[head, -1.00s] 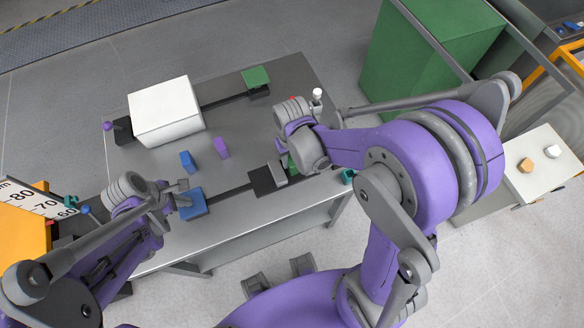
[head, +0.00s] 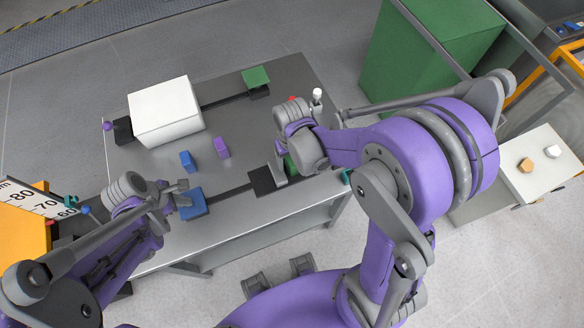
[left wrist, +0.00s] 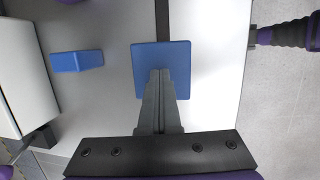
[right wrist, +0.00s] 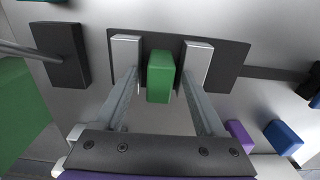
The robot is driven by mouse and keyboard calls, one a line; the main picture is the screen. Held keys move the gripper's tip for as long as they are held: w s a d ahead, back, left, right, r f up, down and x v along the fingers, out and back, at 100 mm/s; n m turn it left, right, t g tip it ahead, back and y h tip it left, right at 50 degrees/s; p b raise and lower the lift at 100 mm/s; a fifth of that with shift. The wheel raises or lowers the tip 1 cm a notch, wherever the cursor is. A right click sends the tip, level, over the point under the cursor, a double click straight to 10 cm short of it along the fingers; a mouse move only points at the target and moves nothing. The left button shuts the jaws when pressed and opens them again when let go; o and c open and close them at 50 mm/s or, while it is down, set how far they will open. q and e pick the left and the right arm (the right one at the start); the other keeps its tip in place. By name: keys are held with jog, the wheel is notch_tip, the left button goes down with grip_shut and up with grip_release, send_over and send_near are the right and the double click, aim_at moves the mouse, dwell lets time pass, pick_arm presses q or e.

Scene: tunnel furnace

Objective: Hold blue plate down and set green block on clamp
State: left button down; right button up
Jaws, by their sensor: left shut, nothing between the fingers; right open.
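The blue plate (head: 193,203) lies at the front end of a dark rail on the grey table. My left gripper (head: 180,187) is shut and empty, its tips over the plate (left wrist: 165,50) and seemingly against it. The green block (right wrist: 160,76) stands between two light grey jaws of the clamp (right wrist: 197,60), above a dark base plate (right wrist: 228,68). My right gripper (right wrist: 162,82) is open, with a finger on each side of the block and visible gaps. In the head view my right arm hides most of the block and clamp.
A white box (head: 165,110) stands at the back left, with a green plate (head: 256,77) at the back right. A small blue block (head: 186,161) and a purple block (head: 222,147) lie mid-table. A dark block (right wrist: 60,55) stands near my right gripper.

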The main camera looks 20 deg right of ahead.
notch_tip(320, 180, up, 15)
dwell(1.4)
pick_arm(q)
jog(key=shift+r+p, duration=1.5)
jog(key=shift+r, duration=1.2)
jog(key=shift+r+p, duration=0.95)
jog(key=shift+r, duration=0.9)
pick_arm(e)
jog(key=w+r, duration=0.3)
jog(key=r, duration=0.4)
jog(key=shift+w+r+t, duration=0.25)
jog(key=shift+r+t, duration=0.15)
jog(key=shift+s, duration=0.1)
